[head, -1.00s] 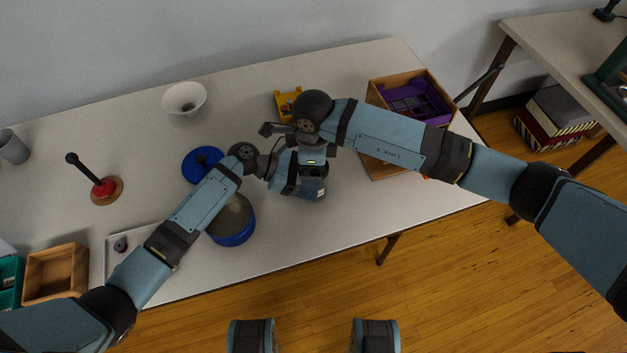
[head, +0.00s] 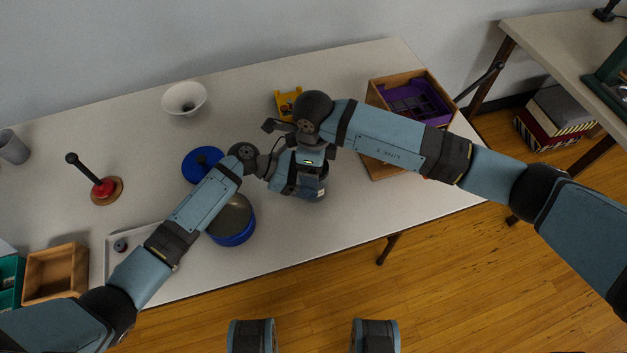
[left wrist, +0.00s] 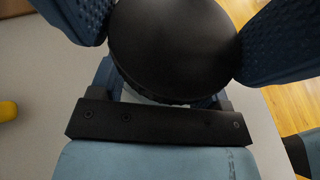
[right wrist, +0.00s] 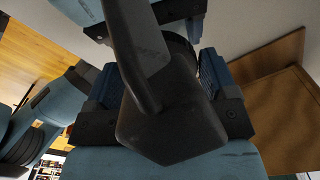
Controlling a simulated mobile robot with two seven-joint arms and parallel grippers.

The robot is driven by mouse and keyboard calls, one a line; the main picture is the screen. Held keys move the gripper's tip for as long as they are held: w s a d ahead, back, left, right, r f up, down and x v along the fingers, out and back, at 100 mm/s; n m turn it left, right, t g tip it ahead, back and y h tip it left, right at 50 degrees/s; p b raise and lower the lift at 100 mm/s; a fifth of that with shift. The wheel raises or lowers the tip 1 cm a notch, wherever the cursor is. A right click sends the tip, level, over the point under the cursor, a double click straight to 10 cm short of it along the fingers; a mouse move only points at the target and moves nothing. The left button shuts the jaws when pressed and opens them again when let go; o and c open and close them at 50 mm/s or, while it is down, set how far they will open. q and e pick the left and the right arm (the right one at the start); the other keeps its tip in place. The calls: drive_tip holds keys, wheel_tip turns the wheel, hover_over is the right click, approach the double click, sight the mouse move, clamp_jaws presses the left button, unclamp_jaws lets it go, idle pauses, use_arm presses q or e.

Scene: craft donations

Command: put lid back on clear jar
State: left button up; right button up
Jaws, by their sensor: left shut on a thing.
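My left gripper (head: 303,180) reaches across the table. In the left wrist view its blue fingers (left wrist: 175,30) are closed on both sides of a black round lid-like disc (left wrist: 172,48). A pale strip shows below the disc; I cannot tell if it is the clear jar. In the head view the grippers hide most of what is there. My right gripper (head: 312,165) points down above the left one. In the right wrist view its fingers (right wrist: 160,85) stand apart, with a dark grey angular piece (right wrist: 172,125) in front of them; I cannot tell if it is held.
A blue knobbed lid (head: 202,163) and a blue container (head: 233,240) lie near my left forearm. The front right table is clear.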

drive_tip(key=shift+o, duration=1.3)
drive_tip(key=shift+r, duration=2.3)
drive_tip(key=shift+r, duration=0.1)
drive_tip(key=shift+c, duration=0.4)
wheel_tip(320, 180, up, 3)
drive_tip(key=shift+r+n, duration=0.15)
drive_tip(key=shift+n, duration=0.65)
